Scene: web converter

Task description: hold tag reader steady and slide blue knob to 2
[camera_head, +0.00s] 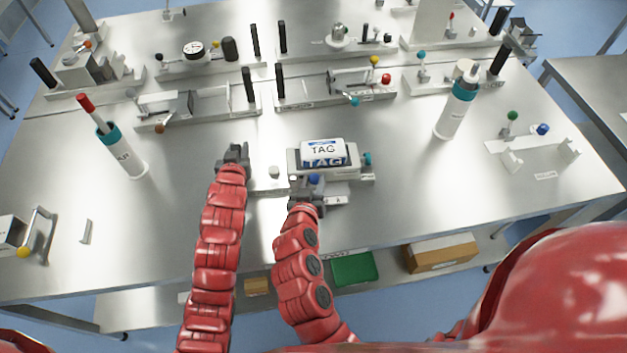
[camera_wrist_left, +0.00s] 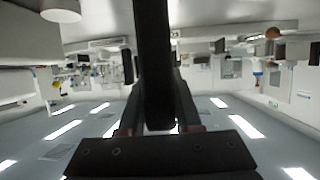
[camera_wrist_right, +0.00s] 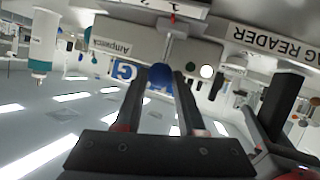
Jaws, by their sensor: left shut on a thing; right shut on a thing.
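The tag reader (camera_head: 362,178) is a pale device at the table's middle, with a white box marked TAG (camera_head: 323,151) on top. Its label shows in the right wrist view (camera_wrist_right: 268,41). My left gripper (camera_head: 234,158) is shut on a black upright handle (camera_wrist_left: 153,60) at the reader's left side. The blue knob (camera_head: 314,180) is on the reader's near side, on a metal stem. My right gripper (camera_head: 306,203) is shut on the blue knob (camera_wrist_right: 160,76), which sits between its fingertips. A marked strip with a red pointer (camera_wrist_right: 173,17) is above; its figures are too small to read.
Bottles stand on the left (camera_head: 122,152) and right (camera_head: 456,105). A row of fixtures with black handles (camera_head: 330,90) lies behind the reader. A bracket with green and blue knobs (camera_head: 540,147) is at right. The table between reader and left bottle is mostly clear.

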